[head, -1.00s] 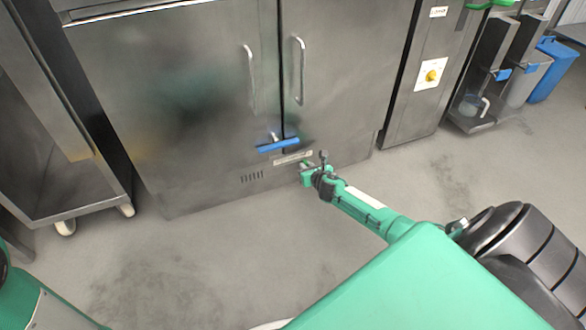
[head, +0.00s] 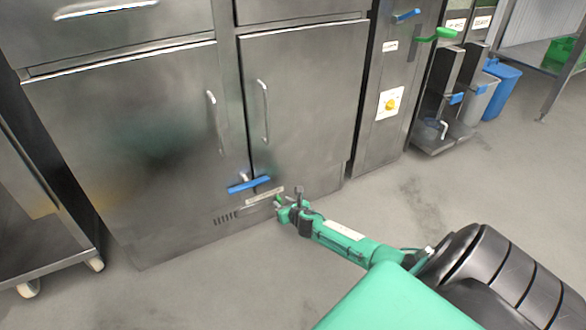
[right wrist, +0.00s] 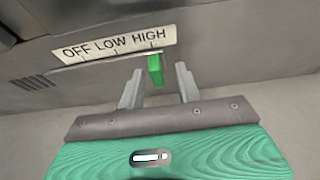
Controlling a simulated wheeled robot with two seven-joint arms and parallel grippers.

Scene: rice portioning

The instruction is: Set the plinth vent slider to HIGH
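The vent slider's green knob (right wrist: 155,70) sits below the word HIGH on the OFF LOW HIGH label strip (right wrist: 114,43) in the right wrist view. The label strip also shows low on the cabinet plinth in the head view (head: 262,197). My right gripper (right wrist: 159,68) is open at the plinth, with the knob between its fingertips and a visible gap on each side. In the head view the right gripper (head: 280,204) is at the strip's right end, and the knob there is too small to tell from the green gripper. My left gripper is not in view.
A slotted vent (head: 226,217) is left of the strip. A blue bar handle (head: 249,184) sticks out just above it. A wheeled steel rack (head: 60,258) stands at the left. The floor (head: 215,290) in front is clear.

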